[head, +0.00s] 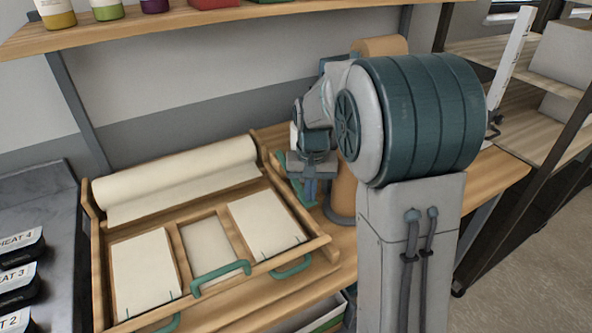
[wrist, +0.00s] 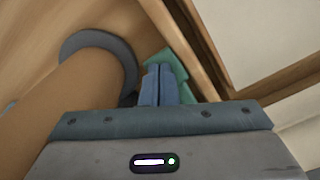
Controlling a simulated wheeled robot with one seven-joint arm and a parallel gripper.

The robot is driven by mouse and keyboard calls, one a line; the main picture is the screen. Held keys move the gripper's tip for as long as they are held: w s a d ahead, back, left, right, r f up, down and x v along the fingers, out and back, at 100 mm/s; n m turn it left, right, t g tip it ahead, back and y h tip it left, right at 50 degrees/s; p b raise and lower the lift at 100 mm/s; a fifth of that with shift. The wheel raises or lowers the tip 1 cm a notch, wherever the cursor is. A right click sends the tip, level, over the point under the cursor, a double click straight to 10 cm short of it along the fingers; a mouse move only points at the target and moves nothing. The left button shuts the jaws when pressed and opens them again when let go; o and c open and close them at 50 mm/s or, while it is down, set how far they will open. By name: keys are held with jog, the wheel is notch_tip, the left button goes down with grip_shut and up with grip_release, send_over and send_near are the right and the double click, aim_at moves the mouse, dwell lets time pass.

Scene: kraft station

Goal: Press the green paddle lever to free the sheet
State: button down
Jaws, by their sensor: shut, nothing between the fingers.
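The green paddle lever (head: 279,167) is on the wooden table, beside the right wall of the wooden tray, and is partly hidden by my gripper. In the wrist view the green lever (wrist: 172,62) shows just beyond and beside my fingertips. My gripper (head: 309,199) points down over it, its blue fingers shut together with nothing between them. The fingers (wrist: 161,72) overlap the green lever in the wrist view; I cannot tell whether they touch it. A brown kraft roll (head: 345,185) stands upright right of my gripper on a grey round base (wrist: 92,45).
The wooden tray (head: 325,243) holds a pale paper roll (head: 180,178) and paper stacks, with green handles (head: 220,277) along its front. A shelf (head: 150,27) with jars hangs above. A dark counter (head: 30,190) with black containers is at left.

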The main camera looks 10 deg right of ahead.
notch_tip(320, 180, up, 11)
jog(key=p, duration=0.8)
dwell(0.5)
jog(key=s+r+n+t, duration=0.1)
jog(key=s+r, duration=0.1)
jog(key=s, duration=0.8)
jog(key=s+r+n+t, duration=0.1)
jog(key=s+r+t, duration=0.1)
jog(key=s, duration=0.9)
jog(key=shift+s+t, duration=0.15)
jog(key=shift+t, duration=0.15)
